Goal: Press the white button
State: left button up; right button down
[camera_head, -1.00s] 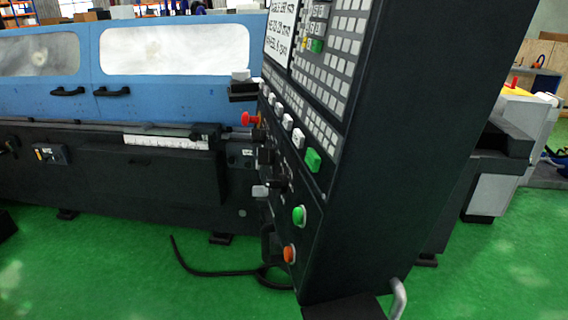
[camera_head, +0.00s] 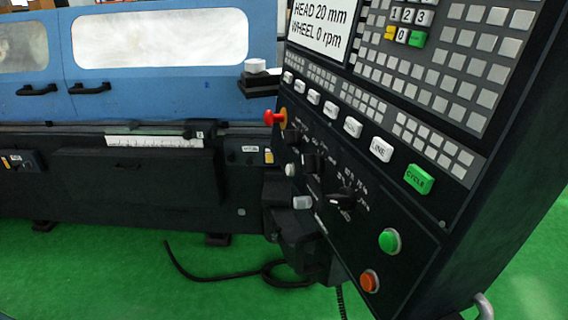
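The black control panel (camera_head: 400,228) fills the right half of the head view and faces left toward me at an angle. A small round white button (camera_head: 291,169) sits on its lower left part, below the red emergency knob (camera_head: 273,118). A row of larger white rectangular keys, including one marked LINE (camera_head: 381,149), crosses the middle of the panel. The frames do not show which white one the task means. Neither of my grippers is in view.
A green CYCLE key (camera_head: 418,179), a round green button (camera_head: 390,241) and an orange button (camera_head: 369,281) are on the panel. Dark rotary knobs (camera_head: 341,198) stick out near the white button. The blue machine (camera_head: 150,93) stands behind. A black cable lies on the green floor.

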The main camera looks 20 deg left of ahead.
aim_at(289, 169)
jog(key=j+z, duration=0.25)
jog(key=j, duration=1.95)
jog(key=i+j, duration=0.15)
jog(key=j, duration=1)
jog(key=z, duration=0.05)
